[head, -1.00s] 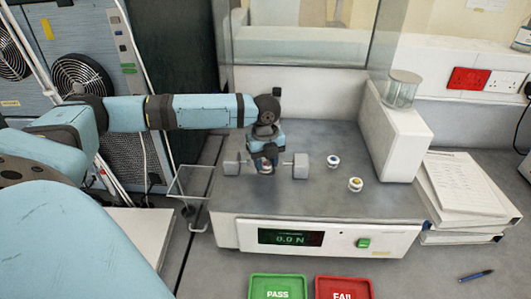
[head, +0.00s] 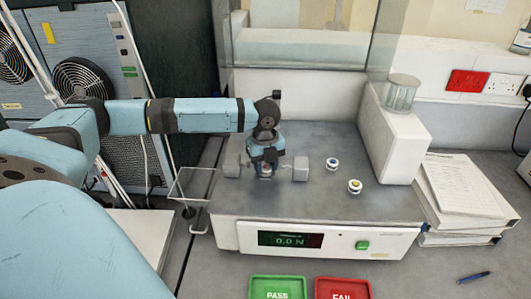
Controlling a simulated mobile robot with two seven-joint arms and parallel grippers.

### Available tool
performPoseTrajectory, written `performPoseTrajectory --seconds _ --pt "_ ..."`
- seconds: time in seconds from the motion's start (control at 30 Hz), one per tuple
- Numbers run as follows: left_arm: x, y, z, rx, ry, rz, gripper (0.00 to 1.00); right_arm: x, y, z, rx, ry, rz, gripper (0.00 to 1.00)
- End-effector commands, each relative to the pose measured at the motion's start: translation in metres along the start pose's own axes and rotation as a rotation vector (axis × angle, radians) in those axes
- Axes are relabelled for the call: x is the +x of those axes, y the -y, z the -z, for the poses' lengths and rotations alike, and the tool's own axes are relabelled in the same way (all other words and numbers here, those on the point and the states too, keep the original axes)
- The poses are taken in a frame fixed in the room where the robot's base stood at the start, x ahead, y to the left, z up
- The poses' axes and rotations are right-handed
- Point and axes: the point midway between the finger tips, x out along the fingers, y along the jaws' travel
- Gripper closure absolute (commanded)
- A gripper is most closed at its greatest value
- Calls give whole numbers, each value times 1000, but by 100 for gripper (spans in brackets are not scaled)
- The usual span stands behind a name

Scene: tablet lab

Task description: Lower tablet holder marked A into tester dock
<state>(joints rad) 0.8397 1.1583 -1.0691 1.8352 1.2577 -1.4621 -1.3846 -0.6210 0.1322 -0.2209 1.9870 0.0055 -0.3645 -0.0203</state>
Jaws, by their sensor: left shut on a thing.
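My left gripper (head: 265,165) points down over the tester, between its two grey cylindrical jaws (head: 232,165) (head: 300,168). It is shut on a small tablet holder (head: 265,171), mostly hidden by the fingers; I cannot read its mark. The holder is low between the jaws, and I cannot tell whether it touches the dock, which the gripper hides. The tester (head: 390,208) has a grey top and a front display (head: 290,240) reading 0.0 N. My right gripper is not in view.
Two small round white holders, one with a blue top (head: 332,164) and one with a yellow top (head: 354,187), stand right of the jaws. Green PASS (head: 278,281) and red FAIL (head: 343,283) trays lie in front. A glass jar (head: 401,92) stands on the white block (head: 396,135).

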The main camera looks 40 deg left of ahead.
Motion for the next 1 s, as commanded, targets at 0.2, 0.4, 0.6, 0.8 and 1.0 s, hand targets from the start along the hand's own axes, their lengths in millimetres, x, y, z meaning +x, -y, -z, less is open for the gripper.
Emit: performPoseTrajectory --seconds 0.2,0.4,0.6,0.8,1.0 --pt "1 0 0 0 -1 0 86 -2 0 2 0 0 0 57" --pt "1 0 0 0 0 0 86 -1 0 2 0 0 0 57" --pt "1 0 0 0 0 0 36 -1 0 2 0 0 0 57" --pt "1 0 0 0 0 -1 34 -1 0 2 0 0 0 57" --pt "-3 0 0 -1 1 1 34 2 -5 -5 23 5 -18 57"
